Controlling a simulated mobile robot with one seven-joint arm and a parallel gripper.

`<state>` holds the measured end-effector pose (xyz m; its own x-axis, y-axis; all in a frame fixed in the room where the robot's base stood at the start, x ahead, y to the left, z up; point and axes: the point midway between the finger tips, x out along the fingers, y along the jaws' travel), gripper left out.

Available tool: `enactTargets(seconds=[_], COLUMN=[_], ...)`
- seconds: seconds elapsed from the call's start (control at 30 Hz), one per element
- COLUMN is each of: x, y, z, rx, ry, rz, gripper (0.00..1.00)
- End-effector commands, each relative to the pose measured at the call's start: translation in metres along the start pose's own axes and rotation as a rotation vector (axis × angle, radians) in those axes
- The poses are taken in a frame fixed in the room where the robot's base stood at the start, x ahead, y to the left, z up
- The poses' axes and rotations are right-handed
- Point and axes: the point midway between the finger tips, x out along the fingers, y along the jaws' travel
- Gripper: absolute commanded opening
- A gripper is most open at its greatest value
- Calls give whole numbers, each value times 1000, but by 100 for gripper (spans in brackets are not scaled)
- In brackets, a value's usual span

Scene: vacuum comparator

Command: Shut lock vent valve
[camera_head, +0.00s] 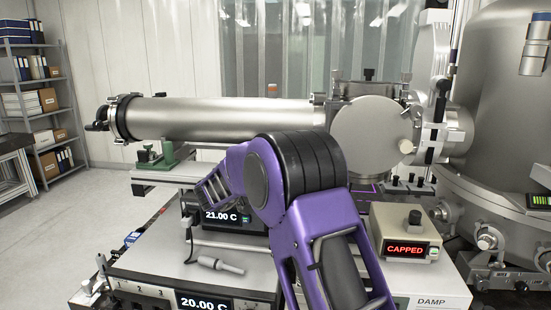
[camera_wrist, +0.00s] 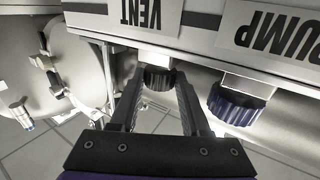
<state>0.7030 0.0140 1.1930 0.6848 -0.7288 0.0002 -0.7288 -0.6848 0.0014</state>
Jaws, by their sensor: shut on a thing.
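The vent valve's dark ribbed knob (camera_wrist: 158,80) hangs below the panel edge in the wrist view, under the upside-down VENT label (camera_wrist: 150,12). My gripper (camera_wrist: 160,78) has its two dark fingers on either side of this knob and is shut on it. In the head view my purple arm reaches forward, and the gripper and the vent knob are hidden there. I cannot tell from the knob how far the valve is turned.
A blue ribbed knob (camera_wrist: 238,102) sits close right of my fingers, under the PUMP label (camera_wrist: 268,32). A display box reading CAPPED (camera_head: 405,249) stands right of my arm. A long metal tube (camera_head: 215,118) and a large steel vessel (camera_head: 500,120) flank the workspace.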

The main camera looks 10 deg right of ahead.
Motion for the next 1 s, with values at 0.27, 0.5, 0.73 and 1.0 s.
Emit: enactTargets(seconds=[0.27,0.5,0.73,1.0], x=[1,1,2,1], y=[-1,-1,-1,-1], z=[0,0,0,0], rx=[1,1,1,1], ry=[0,1,0,0], rz=[85,103,102,101], gripper=[0,0,0,76])
